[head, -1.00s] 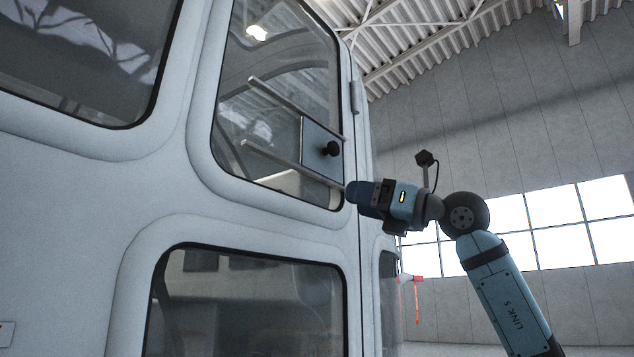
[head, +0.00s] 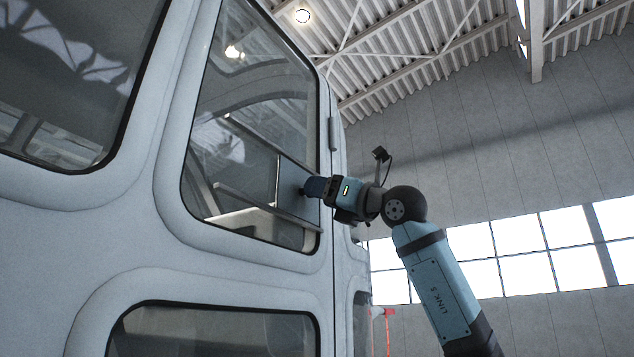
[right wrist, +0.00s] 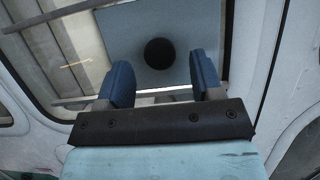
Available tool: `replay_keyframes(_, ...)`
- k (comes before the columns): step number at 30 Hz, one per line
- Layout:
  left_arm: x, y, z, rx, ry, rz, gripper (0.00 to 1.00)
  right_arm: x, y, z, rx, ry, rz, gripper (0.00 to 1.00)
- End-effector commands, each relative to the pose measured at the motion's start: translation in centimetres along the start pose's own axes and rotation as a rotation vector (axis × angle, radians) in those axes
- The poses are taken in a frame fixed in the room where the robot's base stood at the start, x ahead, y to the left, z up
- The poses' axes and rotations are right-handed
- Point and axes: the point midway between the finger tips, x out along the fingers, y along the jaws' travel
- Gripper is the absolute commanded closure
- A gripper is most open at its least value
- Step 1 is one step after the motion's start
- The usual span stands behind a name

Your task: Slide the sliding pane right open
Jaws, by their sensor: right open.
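The sliding pane (head: 288,205) is a small grey-blue panel between two rails at the right end of the door's upper window (head: 235,110). It also shows in the right wrist view (right wrist: 200,28), with its round black knob (right wrist: 158,53) near its middle. My right gripper (head: 306,188) is at the pane, its fingers pointing at the knob and largely covering it in the head view. In the right wrist view the open blue fingers (right wrist: 161,82) stand apart, one to either side of the knob, without visible contact. My left gripper is not in view.
The upper rail (head: 252,133) and lower rail (head: 265,208) cross the window. The pale door frame (head: 170,180) surrounds it, with a hinge (head: 332,133) at its right edge. Another window (head: 215,333) lies below. Open hangar space is on the right.

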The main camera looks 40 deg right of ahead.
Motion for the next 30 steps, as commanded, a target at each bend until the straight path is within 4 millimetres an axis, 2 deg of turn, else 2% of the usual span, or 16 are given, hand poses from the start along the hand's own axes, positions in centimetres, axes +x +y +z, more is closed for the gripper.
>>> replay_keyframes(3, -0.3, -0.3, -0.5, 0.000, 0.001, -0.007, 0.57, 1.3, 0.0, 0.2, 0.001, -0.001, 0.000, 0.40)
replay_keyframes(6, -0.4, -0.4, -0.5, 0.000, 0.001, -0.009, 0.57, 1.8, 0.0, 0.1, 0.000, -0.001, 0.001, 0.40)
replay_keyframes(15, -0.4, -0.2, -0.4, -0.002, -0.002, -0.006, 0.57, 2.0, 0.0, 0.0, 0.000, -0.001, 0.001, 0.40)
replay_keyframes(23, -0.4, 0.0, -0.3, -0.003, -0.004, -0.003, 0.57, 1.9, 0.0, 0.0, 0.000, -0.001, 0.000, 0.99)
replay_keyframes(30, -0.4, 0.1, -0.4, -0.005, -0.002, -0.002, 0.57, 1.9, 0.0, 0.0, 0.000, -0.001, 0.001, 1.00)
